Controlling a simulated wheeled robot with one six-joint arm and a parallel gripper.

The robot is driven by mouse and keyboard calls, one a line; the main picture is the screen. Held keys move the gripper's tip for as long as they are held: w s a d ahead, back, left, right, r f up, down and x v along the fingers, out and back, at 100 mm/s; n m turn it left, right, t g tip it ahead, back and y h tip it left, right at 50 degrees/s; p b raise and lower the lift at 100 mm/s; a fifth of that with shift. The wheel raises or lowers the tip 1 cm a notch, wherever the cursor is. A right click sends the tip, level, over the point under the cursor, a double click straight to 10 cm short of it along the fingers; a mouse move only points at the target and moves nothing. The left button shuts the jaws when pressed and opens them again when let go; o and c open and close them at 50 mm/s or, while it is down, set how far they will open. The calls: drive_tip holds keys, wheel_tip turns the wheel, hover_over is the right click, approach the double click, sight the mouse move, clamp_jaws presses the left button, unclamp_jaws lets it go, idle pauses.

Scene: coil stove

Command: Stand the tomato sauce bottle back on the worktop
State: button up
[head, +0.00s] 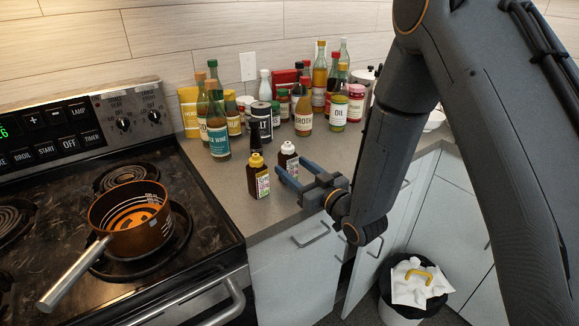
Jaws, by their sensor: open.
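Two small dark sauce bottles stand upright near the front edge of the worktop (222,182). One is a white-capped bottle (288,150) with a pale label; the other is a yellow-capped bottle (251,183). Their labels are too small to read, so I cannot tell which is the tomato sauce. My gripper (291,168) is open, with its blue fingers pointing left over the worktop edge. The fingertips are at the white-capped bottle, which shows between them and is partly hidden low down. I cannot tell whether they touch it.
Several bottles, jars and cans crowd the back of the worktop, including a blue-labelled bottle (218,139) and an oil bottle (339,105). A copper pan (110,240) sits on the stove at left, handle toward the front. A bin (403,309) stands on the floor at right.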

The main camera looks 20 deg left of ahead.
drive_tip(key=b+v, duration=0.1)
drive_tip(key=v, duration=0.7)
drive_tip(key=shift+s+d+b, duration=0.3)
drive_tip(key=shift+b, duration=0.05)
